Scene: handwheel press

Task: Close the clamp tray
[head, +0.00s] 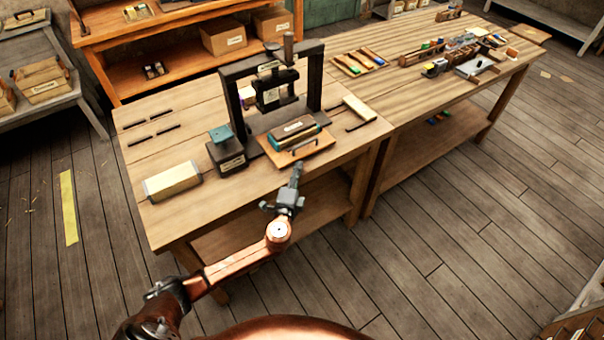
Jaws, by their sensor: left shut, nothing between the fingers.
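The handwheel press (272,93) stands on the near workbench, with a black frame and a dark base. The clamp tray (301,152) is a flat orange-brown board with a dark handle, sticking out from the front of the press base. A teal and brown block (293,132) lies on or just behind the tray. My left gripper (297,166) is shut and empty, pointing up at the bench's front edge, just in front of the tray handle. Whether its tips touch the handle I cannot tell. My right gripper is not in view.
A pale block (172,181) lies at the bench's left front, and a dark box with a teal top (226,149) stands left of the press. A light bar (360,108) lies to the right. A second bench (400,90) holds tools.

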